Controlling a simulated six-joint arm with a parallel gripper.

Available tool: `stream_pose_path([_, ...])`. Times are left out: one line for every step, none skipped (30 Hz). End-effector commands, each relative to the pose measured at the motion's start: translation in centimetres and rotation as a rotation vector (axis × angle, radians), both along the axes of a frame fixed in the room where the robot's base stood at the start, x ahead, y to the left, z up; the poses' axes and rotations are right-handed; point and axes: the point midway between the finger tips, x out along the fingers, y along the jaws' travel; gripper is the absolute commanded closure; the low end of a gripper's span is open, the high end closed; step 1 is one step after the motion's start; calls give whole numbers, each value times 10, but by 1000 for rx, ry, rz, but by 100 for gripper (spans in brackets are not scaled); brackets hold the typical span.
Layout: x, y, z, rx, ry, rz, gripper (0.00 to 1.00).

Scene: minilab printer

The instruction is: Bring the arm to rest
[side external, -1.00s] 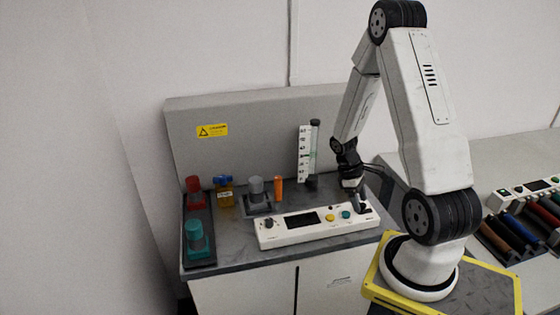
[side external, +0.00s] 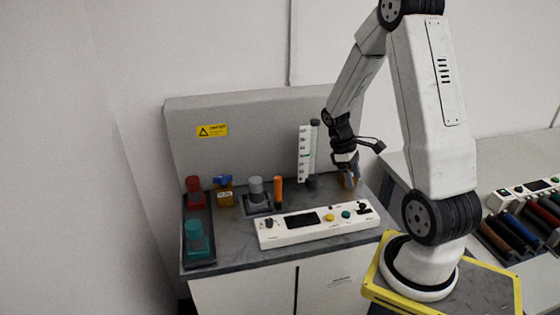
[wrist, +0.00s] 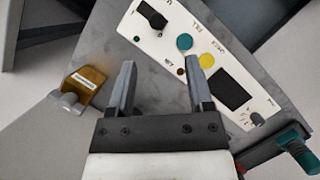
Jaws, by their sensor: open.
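My gripper (side external: 347,180) hangs above the back right part of the grey bench top (side external: 230,256), behind the right end of the white control panel (side external: 290,231). In the wrist view my gripper (wrist: 160,80) has its two fingers apart with nothing between them. The control panel (wrist: 185,50) lies beyond the fingertips there, with a teal button (wrist: 184,41), a yellow button (wrist: 207,61), a dark screen and knobs. The gripper is apart from the panel.
A white scale with a tube (side external: 305,154) stands left of my gripper. An orange cylinder (side external: 278,188), grey-capped holder (side external: 256,189), red (side external: 194,190) and teal (side external: 194,236) pieces stand further left. A yellow-edged base (side external: 490,288) is front right.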

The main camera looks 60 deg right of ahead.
Motion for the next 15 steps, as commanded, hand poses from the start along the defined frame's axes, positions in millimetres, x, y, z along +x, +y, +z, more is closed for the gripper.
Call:
stream_pose_path([0, 0, 0, 0, 0, 0, 34])
stream_pose_path([0, 0, 0, 0, 0, 0, 34])
stream_pose_path([0, 0, 0, 0, 0, 0, 34])
stream_pose_path([0, 0, 0, -1, -1, 0, 34])
stream_pose_path([1, 1, 0, -1, -2, 0, 34])
stream_pose_path([2, 2, 0, -3, -6, 1, 34])
stream_pose_path([3, 4, 0, -5, -9, 2, 34])
stream_pose_path([4, 6, 1, -6, -14, 3, 34])
stream_pose_path([7, 9, 1, -11, -23, 6, 34])
stream_pose_path([10, 12, 2, -14, -30, 8, 34])
stream_pose_path([13, 16, 3, -19, -40, 10, 34])
stream_pose_path([17, 22, 4, -24, -56, 14, 34])
stream_pose_path([21, 28, 5, -29, -69, 15, 34])
stream_pose_path([25, 34, 6, -34, -84, 19, 34])
stream_pose_path([31, 42, 7, -42, -107, 22, 34])
